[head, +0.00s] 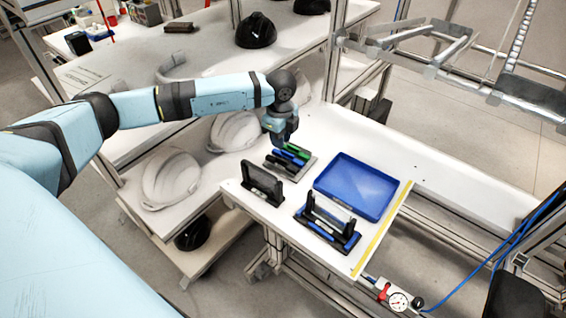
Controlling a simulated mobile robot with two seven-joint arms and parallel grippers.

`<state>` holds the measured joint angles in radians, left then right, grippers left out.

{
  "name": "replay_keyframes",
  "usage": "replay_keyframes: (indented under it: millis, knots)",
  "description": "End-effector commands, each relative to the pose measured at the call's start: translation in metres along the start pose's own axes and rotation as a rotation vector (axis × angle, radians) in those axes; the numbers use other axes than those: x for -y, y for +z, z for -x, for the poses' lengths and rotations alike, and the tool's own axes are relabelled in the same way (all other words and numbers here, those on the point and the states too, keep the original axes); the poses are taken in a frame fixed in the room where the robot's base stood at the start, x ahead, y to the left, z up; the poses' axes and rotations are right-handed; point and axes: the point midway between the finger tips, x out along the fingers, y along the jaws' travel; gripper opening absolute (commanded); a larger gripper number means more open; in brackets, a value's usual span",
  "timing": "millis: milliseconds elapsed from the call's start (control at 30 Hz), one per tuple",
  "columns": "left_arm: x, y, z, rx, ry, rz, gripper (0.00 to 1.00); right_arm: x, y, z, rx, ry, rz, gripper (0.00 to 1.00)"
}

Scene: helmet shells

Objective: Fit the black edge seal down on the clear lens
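The clear lens (333,212) appears to be the pale upright sheet in a black and blue fixture (345,241) near the front of the white table. A dark upright panel (263,177) stands in a black holder left of it. I cannot tell for sure which dark piece is the black edge seal; dark, blue and green strips (290,157) lie on a small grey plate. My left gripper (281,143) points down at the back edge of this plate, close above the strips. Its fingers are too small and dark to tell open from shut. My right gripper is out of view.
White helmet shells (170,180) sit at left. Metal frame rails stand at the back.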

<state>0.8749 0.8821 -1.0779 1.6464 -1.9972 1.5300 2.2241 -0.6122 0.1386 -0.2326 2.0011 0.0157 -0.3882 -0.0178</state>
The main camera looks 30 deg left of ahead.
Motion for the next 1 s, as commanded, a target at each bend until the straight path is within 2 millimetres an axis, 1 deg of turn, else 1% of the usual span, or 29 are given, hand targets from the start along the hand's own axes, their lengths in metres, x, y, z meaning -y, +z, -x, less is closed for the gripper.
replay_keyframes:
  millis: [33,100,333,500,600,700,900,933,967,1000]
  knots:
    - [0.000,0.000,-0.009,0.001,0.004,0.000,0.21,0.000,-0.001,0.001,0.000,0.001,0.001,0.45]
    - [0.000,-0.001,-0.017,-0.001,0.001,0.000,0.21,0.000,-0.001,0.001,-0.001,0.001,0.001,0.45]
    - [0.000,-0.002,-0.034,-0.002,0.002,-0.001,0.21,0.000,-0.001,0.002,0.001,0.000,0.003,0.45]
    - [0.001,-0.005,-0.060,-0.001,0.002,-0.001,0.21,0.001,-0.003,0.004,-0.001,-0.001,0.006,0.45]
    - [0.001,-0.005,-0.071,-0.002,0.001,-0.001,0.21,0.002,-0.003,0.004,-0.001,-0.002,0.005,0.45]
    - [0.001,-0.004,-0.077,-0.002,0.000,-0.001,0.21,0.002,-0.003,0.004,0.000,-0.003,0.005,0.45]
    - [0.001,-0.004,-0.077,-0.002,0.000,-0.001,0.21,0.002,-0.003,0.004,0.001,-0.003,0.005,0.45]
    - [0.001,-0.004,-0.077,-0.002,0.000,-0.001,0.17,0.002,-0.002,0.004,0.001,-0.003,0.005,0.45]
    - [0.001,-0.004,-0.077,-0.002,0.000,-0.001,0.10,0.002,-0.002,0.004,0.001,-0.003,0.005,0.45]
    - [0.001,-0.004,-0.077,-0.002,0.000,-0.001,0.01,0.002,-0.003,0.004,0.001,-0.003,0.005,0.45]
